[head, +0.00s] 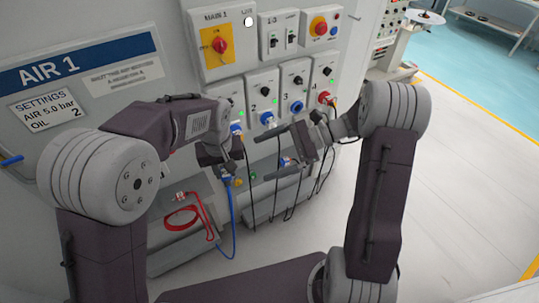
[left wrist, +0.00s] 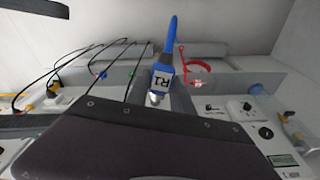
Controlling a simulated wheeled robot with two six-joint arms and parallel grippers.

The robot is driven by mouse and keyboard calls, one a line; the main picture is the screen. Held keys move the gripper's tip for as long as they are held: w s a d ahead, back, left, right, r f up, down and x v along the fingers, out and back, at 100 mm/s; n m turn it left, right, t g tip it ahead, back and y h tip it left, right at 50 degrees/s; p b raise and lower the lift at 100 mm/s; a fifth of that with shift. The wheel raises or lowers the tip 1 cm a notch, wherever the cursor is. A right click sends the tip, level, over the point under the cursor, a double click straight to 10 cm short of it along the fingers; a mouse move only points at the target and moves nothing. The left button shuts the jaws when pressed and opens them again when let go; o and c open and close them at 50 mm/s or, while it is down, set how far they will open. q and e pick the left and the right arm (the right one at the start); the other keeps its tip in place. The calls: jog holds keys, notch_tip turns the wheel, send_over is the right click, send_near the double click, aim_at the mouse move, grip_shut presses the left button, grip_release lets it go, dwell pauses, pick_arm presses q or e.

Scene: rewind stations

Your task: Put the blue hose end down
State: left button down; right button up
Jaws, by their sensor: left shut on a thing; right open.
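The blue hose end (head: 231,185) hangs below my left gripper (head: 226,170) in the head view, with its blue hose (head: 233,222) running down toward the trough. In the left wrist view the blue hose end (left wrist: 162,80) has a white label that seems to read R1 and a metal tip. My left gripper is shut on it. My right gripper (head: 273,152) is open and empty, in front of the panel's sockets. The left fingertips are partly hidden by the arm in the head view.
A red hose (head: 183,214) lies looped on the grey trough (head: 178,256) at the panel's foot; it also shows in the left wrist view (left wrist: 190,65). Several dark cables hang from numbered modules (head: 262,88). Open floor (head: 460,190) lies to the right.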

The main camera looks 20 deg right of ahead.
pick_arm(q)
jog(key=shift+w, duration=0.1)
pick_arm(e)
jog(key=x, duration=1.1)
jog(key=shift+a+f, duration=0.25)
jog(key=shift+a, duration=0.05)
jog(key=c, duration=1.3)
pick_arm(q)
jog(key=c, duration=1)
grip_release()
jog(key=shift+c, duration=0.2)
pick_arm(e)
jog(key=shift+c, duration=1)
